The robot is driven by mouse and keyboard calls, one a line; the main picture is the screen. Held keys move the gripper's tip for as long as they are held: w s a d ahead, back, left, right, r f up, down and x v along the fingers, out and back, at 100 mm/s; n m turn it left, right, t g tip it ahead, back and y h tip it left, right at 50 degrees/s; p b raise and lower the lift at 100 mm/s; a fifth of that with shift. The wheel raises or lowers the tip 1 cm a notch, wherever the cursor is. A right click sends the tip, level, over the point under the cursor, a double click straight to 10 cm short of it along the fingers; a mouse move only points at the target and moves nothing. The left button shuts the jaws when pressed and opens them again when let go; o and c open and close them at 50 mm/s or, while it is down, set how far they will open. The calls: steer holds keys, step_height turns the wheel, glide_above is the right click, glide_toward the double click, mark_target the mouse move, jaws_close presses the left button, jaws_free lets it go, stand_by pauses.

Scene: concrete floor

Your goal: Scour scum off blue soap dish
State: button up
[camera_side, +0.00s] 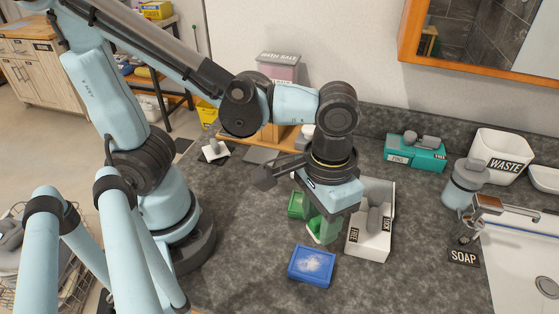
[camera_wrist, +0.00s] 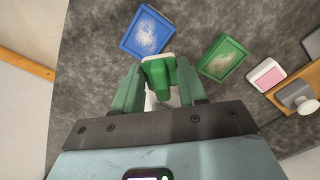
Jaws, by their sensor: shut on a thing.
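The blue soap dish (camera_side: 312,266) lies flat on the dark countertop, with a whitish scum patch across its inside; it also shows in the wrist view (camera_wrist: 138,30). My gripper (camera_side: 326,220) points down just behind the dish in the side view. Its green fingers are shut on a scrubber with a green handle (camera_wrist: 159,72) and a pale head. The scrubber is apart from the blue dish in the wrist view. A green soap dish (camera_side: 297,205) sits behind the blue one, partly hidden by my gripper; it carries a fainter pale patch in the wrist view (camera_wrist: 218,64).
A white tray (camera_side: 355,250) with a grey-handled tool (camera_side: 375,218) stands right of my gripper. Further right are a teal box (camera_side: 414,156), a bottle (camera_side: 464,184), a white waste bin (camera_side: 502,148) and the sink (camera_side: 525,265). The counter around the blue dish's front is clear.

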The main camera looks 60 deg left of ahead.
mark_target(313, 261)
step_height(313, 261, down, 5)
steer(key=shift+f, duration=0.1)
steer(key=shift+s+d+f, duration=0.25)
steer(key=shift+s+d, duration=0.45)
steer(key=shift+d, duration=0.05)
steer(key=shift+c, duration=0.4)
steer(key=shift+s+d+r, duration=0.15)
steer(key=shift+s+d, duration=1.2)
steer(key=shift+w+a, duration=0.6)
steer(key=shift+a, duration=0.05)
steer(key=shift+w+a, duration=1.4)
steer(key=shift+w, duration=0.15)
steer(key=shift+s+d, duration=2.2)
steer(key=shift+s, duration=0.1)
steer(key=w+a, duration=0.4)
steer(key=shift+w+a+r, duration=0.15)
steer(key=shift+r, duration=0.4)
steer(key=shift+w+a+r, duration=0.1)
steer(key=shift+r, duration=3.35)
